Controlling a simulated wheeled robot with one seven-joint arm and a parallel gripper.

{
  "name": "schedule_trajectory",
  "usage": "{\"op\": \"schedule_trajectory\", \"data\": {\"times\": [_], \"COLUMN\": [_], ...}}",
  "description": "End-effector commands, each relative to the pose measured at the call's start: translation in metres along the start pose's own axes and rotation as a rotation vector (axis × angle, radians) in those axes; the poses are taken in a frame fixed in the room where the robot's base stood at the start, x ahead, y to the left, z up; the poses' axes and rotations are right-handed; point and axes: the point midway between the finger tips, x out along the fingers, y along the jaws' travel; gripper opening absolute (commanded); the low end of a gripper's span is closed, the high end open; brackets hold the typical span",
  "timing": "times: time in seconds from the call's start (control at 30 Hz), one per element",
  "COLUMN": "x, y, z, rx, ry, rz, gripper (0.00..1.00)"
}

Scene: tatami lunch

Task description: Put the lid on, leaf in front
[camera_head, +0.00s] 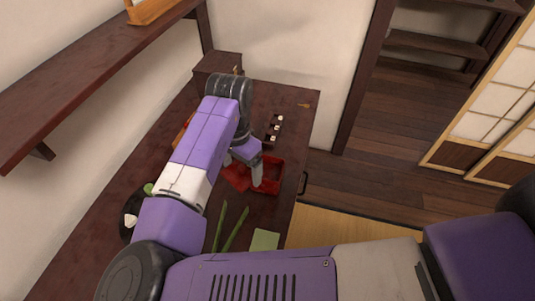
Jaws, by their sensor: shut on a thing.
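A red open box (271,182) sits on the dark table near its right edge. My gripper (243,167) is over the box's left side, pointing down. It is shut on a red piece, which looks like the lid (236,178). The lid is tilted and overlaps the left of the box in this view; I cannot tell whether they touch. No leaf mark shows on the lid from here, and my gripper hides part of it.
A dark tray with small white pieces (276,128) lies behind the box. Long green strips (232,228) and a pale green square (264,240) lie in front. A dark bowl (127,231) is at left. A dark wooden box (218,64) stands at the back.

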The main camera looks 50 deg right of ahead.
Motion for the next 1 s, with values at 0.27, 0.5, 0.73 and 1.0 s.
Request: {"op": "schedule_trajectory", "data": {"times": [0.27,0.5,0.73,1.0], "x": [-0.014,-0.025,-0.019,0.005], "y": [0.016,0.026,0.027,0.027], "z": [-0.061,-0.082,-0.084,-0.083], "rx": [0.730,1.025,1.056,1.053], "ry": [-0.006,-0.009,-0.009,-0.009], "rz": [-0.003,-0.002,-0.001,-0.001], "gripper": [0.44,0.44,0.44,0.44]}}
